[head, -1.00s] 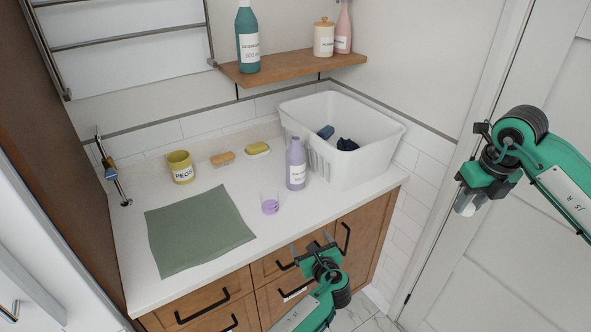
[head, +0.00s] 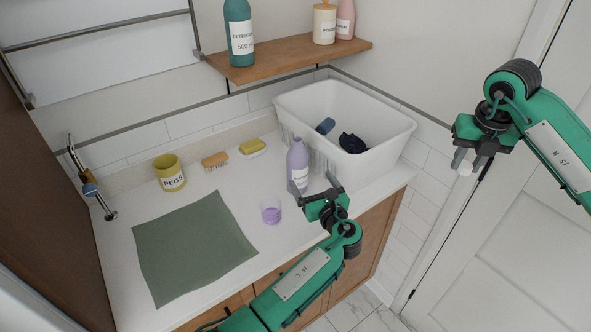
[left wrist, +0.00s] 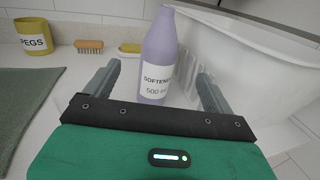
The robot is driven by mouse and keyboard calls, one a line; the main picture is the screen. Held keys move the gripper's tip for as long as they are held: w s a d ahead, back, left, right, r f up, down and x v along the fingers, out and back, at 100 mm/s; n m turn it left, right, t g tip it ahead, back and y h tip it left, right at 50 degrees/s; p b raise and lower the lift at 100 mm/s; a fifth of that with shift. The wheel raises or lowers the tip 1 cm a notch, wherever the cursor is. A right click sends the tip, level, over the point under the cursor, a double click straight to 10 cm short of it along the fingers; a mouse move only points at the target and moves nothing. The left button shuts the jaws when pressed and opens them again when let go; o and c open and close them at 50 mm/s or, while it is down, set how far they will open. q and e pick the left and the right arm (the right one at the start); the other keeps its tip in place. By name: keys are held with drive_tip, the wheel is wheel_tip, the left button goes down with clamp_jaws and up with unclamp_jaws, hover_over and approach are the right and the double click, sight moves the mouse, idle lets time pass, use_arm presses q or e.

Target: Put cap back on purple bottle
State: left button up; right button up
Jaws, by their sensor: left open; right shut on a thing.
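The purple bottle (head: 297,163) stands upright on the counter in front of the white basket, with a label reading softener. It also shows in the left wrist view (left wrist: 158,60), between and beyond the two fingers. My left gripper (head: 314,185) is open and empty, just in front of the bottle, its fingers pointing toward it; contact cannot be made out. My right gripper (head: 468,163) is at the right, away from the counter, shut on a small whitish thing (head: 464,168) that may be the cap.
A small cup with purple liquid (head: 271,211) stands left of my left gripper. The white basket (head: 390,137) is behind the bottle. A yellow pegs pot (head: 168,172), a brush (head: 215,161), a yellow sponge (head: 252,147) and a green cloth (head: 190,250) lie further left.

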sight(301, 165)
drive_tip(key=shift+s, duration=0.2)
use_arm(q)
drive_tip(key=p+x, duration=0.1)
drive_tip(key=x, duration=0.4)
drive_tip(key=shift+w+a+p, duration=0.1)
drive_tip(key=shift+p, duration=0.25)
use_arm(e)
drive_tip(key=shift+w+a+r, duration=0.1)
drive_tip(key=shift+w+r, duration=0.25)
drive_tip(key=shift+r, duration=0.4)
use_arm(q)
drive_tip(key=shift+w+a, duration=0.2)
drive_tip(key=shift+w, duration=0.4)
use_arm(e)
drive_tip(key=shift+s+r, duration=0.15)
drive_tip(key=shift+r, duration=0.05)
use_arm(q)
drive_tip(key=shift+w+a+f, duration=0.1)
drive_tip(key=shift+w+f, duration=0.05)
drive_tip(key=shift+w, duration=0.1)
use_arm(e)
drive_tip(key=shift+f, duration=0.1)
